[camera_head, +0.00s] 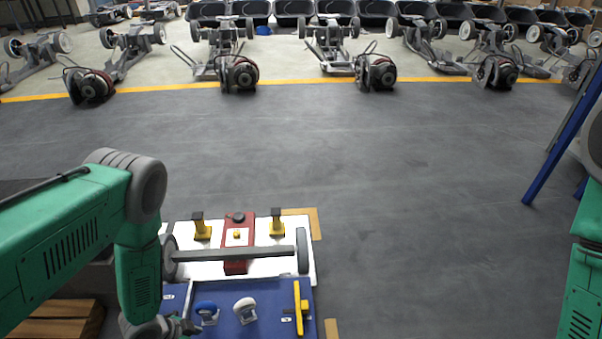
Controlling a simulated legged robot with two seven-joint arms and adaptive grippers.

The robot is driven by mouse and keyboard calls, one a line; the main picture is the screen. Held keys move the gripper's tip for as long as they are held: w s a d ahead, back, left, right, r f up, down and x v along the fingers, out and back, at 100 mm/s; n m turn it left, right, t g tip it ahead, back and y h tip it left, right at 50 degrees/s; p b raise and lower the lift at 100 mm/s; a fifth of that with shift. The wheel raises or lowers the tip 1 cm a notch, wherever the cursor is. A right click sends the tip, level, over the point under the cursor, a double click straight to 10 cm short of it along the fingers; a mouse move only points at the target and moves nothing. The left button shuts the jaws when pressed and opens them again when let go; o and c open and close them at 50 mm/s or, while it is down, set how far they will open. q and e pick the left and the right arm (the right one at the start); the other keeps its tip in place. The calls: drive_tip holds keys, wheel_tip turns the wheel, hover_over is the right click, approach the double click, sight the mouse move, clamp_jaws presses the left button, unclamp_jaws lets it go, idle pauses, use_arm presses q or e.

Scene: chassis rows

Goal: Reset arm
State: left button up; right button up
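My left arm, green with grey joints, comes in from the left and bends down at the lower left. Its gripper (180,328) is only partly in view at the bottom edge, beside the blue board, and its fingers cannot be made out clearly. My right arm shows as green links at the right edge; its gripper is out of view. In front of the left arm, a white board (210,270) carries a red block (236,262), two yellow stands (202,230) and a grey axle with wheels (235,254).
A blue board (262,293) holds a blue-ringed part (206,308), a white-ringed part (245,306) and a yellow bar (298,308). A blue post (548,165) stands at right. Chassis (330,45) line the back beyond a yellow floor line (310,80). The middle floor is clear.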

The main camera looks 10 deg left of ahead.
use_arm(q)
drive_tip(key=s+d+r+n+y+p, duration=0.1)
drive_tip(key=s+r+n+p, duration=0.1)
drive_tip(key=r, duration=0.6)
drive_tip(key=s+d+r+n+g+y+p, duration=0.1)
drive_tip(key=s+r+n, duration=0.3)
drive_tip(key=r, duration=0.4)
drive_tip(key=s+d+r+n+g+y+p, duration=0.1)
drive_tip(key=s+d+r+n+p, duration=0.1)
drive_tip(key=s+r, duration=0.3)
wheel_tip(320, 180, up, 4)
drive_tip(key=shift+d+f+n+y+p, duration=0.3)
drive_tip(key=shift+d+n+p, duration=0.1)
drive_tip(key=shift+d+p, duration=0.3)
drive_tip(key=shift+w, duration=0.15)
drive_tip(key=shift+c, duration=0.5)
